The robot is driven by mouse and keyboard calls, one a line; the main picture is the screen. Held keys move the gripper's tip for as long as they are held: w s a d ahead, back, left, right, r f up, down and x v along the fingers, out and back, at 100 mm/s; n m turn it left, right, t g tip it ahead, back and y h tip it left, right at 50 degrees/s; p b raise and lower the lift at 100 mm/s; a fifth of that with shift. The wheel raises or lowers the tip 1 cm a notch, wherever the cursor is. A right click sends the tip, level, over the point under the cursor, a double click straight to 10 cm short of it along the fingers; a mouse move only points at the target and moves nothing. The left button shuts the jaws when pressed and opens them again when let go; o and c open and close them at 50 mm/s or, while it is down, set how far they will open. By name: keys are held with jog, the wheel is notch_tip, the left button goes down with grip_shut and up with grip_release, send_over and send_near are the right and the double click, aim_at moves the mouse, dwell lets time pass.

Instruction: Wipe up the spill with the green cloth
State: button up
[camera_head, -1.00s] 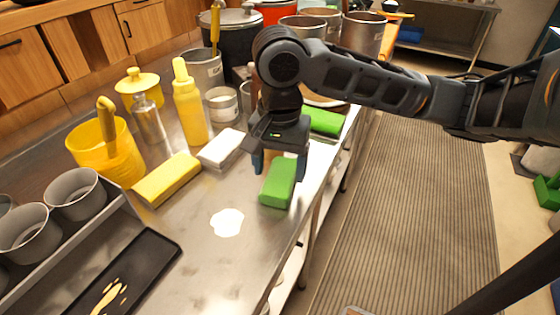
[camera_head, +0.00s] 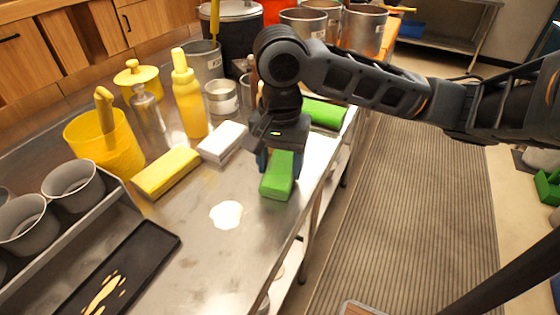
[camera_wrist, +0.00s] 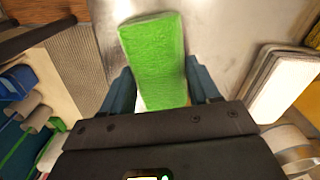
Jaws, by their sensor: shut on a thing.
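The green cloth (camera_head: 277,184) is a folded block near the right edge of the steel counter. My gripper (camera_head: 277,160) is shut on its rear part, pointing down. In the wrist view the green cloth (camera_wrist: 155,60) lies between the two blue fingers of my gripper (camera_wrist: 163,90). I cannot tell whether the cloth touches the counter. The spill (camera_head: 226,214) is a whitish puddle on the counter, to the left of and nearer than the cloth, apart from it.
A white cloth (camera_head: 223,142) and a yellow cloth (camera_head: 166,172) lie left of my gripper. Another green block (camera_head: 325,113) is behind it. A black tray (camera_head: 150,250) with yellow streaks and a rack of grey cups (camera_head: 72,189) stand at the left. Counter around the spill is clear.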

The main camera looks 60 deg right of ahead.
aim_at(276, 168)
jog(key=shift+r+p, duration=2.5)
jog(key=shift+r, duration=0.1)
jog(key=shift+f, duration=0.1)
jog(key=shift+w+a+r+n+p, duration=0.25)
jog(key=shift+a+n+p, duration=0.1)
jog(key=shift+n, duration=0.15)
jog(key=w+a+r+n+p, duration=0.1)
jog(key=w+a+n+p, duration=0.3)
jog(key=a+n+p, duration=0.75)
jog(key=d+f+n+b, duration=0.1)
jog(key=f+b, duration=0.1)
jog(key=b, duration=0.1)
jog(key=f+n+b, duration=0.1)
jog(key=b, duration=0.2)
jog(key=d+f+n+b, duration=0.1)
jog(key=f+b, duration=0.1)
jog(key=b, duration=0.2)
jog(key=shift+d+f, duration=0.3)
jog(key=shift+d, duration=0.05)
jog(key=shift+f+b, duration=0.3)
jog(key=shift+f, duration=0.15)
